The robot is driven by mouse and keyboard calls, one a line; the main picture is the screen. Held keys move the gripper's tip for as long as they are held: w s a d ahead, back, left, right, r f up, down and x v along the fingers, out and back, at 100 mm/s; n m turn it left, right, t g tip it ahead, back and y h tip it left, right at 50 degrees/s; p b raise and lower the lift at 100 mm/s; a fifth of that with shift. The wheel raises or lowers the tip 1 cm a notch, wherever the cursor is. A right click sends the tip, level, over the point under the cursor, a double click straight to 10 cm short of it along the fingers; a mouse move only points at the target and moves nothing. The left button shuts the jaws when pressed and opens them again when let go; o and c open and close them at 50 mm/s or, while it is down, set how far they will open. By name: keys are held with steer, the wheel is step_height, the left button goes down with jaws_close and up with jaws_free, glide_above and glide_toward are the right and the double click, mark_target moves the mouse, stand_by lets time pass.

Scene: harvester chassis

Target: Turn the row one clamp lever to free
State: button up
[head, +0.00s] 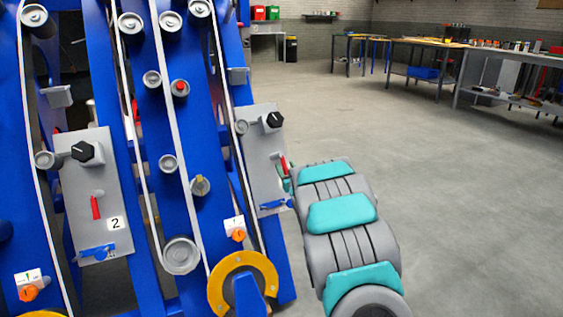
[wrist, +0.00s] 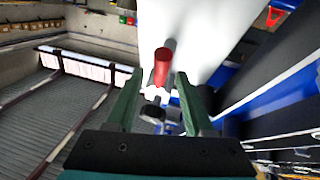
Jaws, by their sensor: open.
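A red clamp lever (head: 284,165) stands on the right grey panel (head: 262,150) of the blue chassis, and my gripper (head: 288,184) is beside it, its fingers mostly hidden behind my arm. That panel's number is not visible. In the wrist view my gripper (wrist: 158,75) is open, with one green finger on each side of the red lever (wrist: 161,66). The lever shows in the gap between the fingertips, with no visible contact. How deep it sits between them is unclear. A pale mount shows below it.
A black knob (head: 272,120) sits above the lever and a blue latch (head: 275,204) below it. A second panel (head: 90,170), marked 2, has its own red lever (head: 96,207). Rollers and belts cover the chassis. The floor (head: 440,190) to the right is clear; workbenches stand behind.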

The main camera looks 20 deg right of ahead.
mark_target(285, 165)
steer(key=w, duration=0.4)
steer(key=shift+w+d, duration=0.15)
steer(key=shift+d, duration=0.1)
steer(key=shift+w+d+f, duration=0.1)
steer(key=shift+w, duration=0.65)
steer(key=shift+c, duration=0.2)
jaws_close()
stand_by(0.5)
